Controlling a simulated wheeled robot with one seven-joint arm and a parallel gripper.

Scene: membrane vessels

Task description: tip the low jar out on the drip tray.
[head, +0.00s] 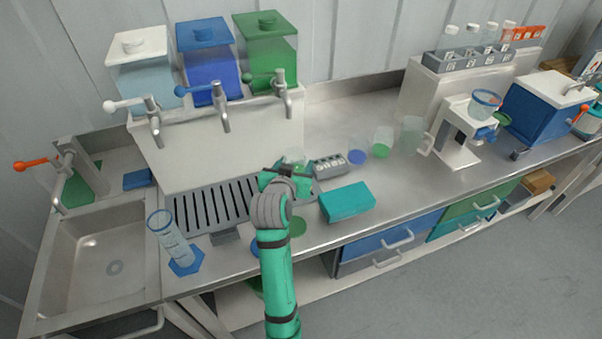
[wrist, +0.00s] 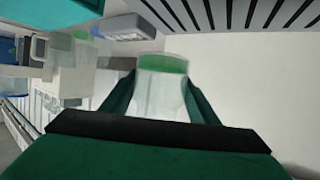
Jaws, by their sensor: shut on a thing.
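My gripper (head: 276,176) is shut on a low clear jar (head: 294,157), at the right end of the drip tray. In the wrist view, which looks upside down, the jar (wrist: 163,85) sits between the green fingers of my gripper (wrist: 162,100). A green band shows at the jar's counter-side end; I cannot tell whether it is liquid or a coloured base. The jar seems roughly upright. The drip tray (head: 214,205) is grey with dark slots; its slots also show in the wrist view (wrist: 240,14). My arm hides part of the tray's right end.
A teal box (head: 347,203) and a grey labelled block (head: 328,166) stand right of my gripper. Dispensers with taps (head: 223,121) overhang the tray's back. A tall clear cylinder (head: 170,237) stands at the front left, beside the sink (head: 105,255). Clear vessels (head: 382,140) stand farther right.

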